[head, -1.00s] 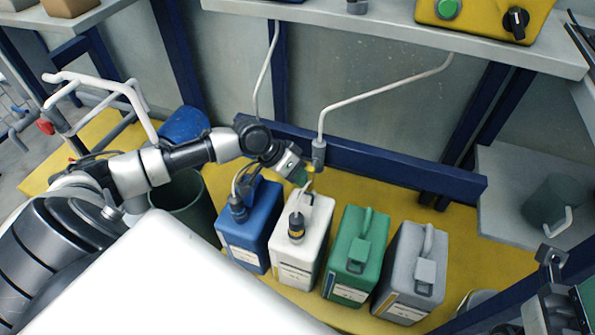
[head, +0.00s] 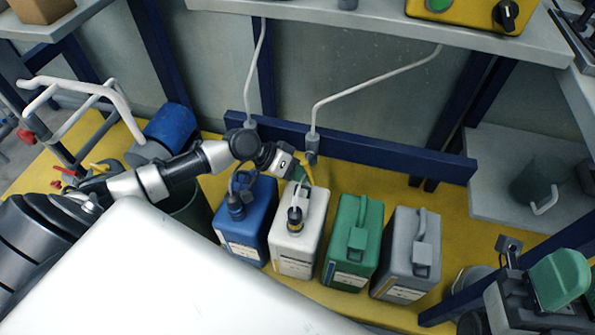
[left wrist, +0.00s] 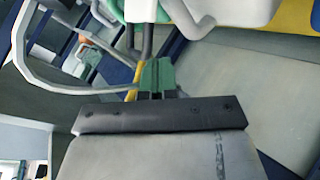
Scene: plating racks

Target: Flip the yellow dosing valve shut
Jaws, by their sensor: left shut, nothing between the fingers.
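The yellow dosing valve (head: 307,172) is a small yellow lever below the grey fitting at the end of a white pipe (head: 313,125), above and behind the white canister (head: 312,215). My left gripper (head: 299,160) is shut and empty, right beside the lever, and partly hides it. In the left wrist view, its green fingertips (left wrist: 157,77) are together, with a yellow strip just left of them; I cannot tell whether they touch. My right gripper (head: 562,278) shows as a green part at the lower right, away from the valve; its jaw opening is unclear.
Blue (head: 245,222), green (head: 352,245) and grey (head: 408,255) canisters flank the white one on the yellow bench. A blue rail (head: 390,160) runs behind. A shelf (head: 400,30) overhangs the back. A white tube frame (head: 85,90) stands left.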

